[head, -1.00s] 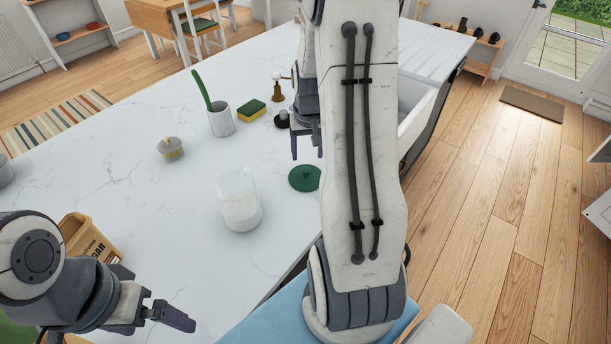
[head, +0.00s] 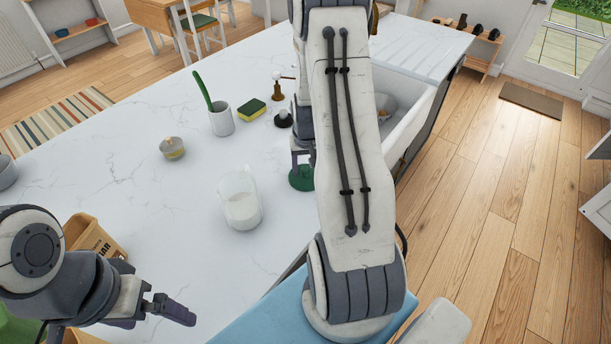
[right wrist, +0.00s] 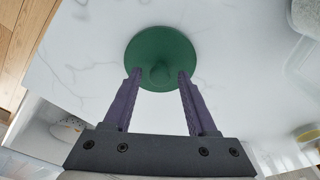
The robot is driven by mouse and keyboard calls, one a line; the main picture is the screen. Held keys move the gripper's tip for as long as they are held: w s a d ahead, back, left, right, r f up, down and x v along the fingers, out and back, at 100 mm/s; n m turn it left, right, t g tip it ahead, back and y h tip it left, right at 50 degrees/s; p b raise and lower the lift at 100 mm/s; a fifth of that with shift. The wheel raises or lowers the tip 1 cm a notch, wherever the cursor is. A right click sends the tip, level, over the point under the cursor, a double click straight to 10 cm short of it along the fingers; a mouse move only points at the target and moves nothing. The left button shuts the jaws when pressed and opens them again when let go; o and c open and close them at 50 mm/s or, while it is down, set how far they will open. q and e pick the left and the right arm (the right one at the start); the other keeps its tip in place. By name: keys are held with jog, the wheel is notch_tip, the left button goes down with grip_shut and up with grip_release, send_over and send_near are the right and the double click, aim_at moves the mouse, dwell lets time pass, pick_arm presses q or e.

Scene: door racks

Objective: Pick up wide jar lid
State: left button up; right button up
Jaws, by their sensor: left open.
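The wide jar lid is the green round disc with a central knob. In the head view the lid (head: 301,180) lies on the white counter, partly hidden by my right arm. In the right wrist view the lid (right wrist: 161,55) lies just beyond the fingertips. My right gripper (right wrist: 160,73) is open, its two purple fingers on either side of the knob and above or at the lid; I cannot tell whether they touch it. The glass jar (head: 241,203) stands open to the left of the lid. My left gripper (head: 172,309) is open and empty at the lower left.
A sponge (head: 252,108), a white pot with a green handle (head: 222,121) and a small lidded tub (head: 172,148) stand on the counter. A sugar box (head: 92,238) is beside my left arm. The sink (head: 425,100) lies right of my right arm.

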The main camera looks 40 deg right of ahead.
grip_shut()
jog(key=shift+r, duration=0.15)
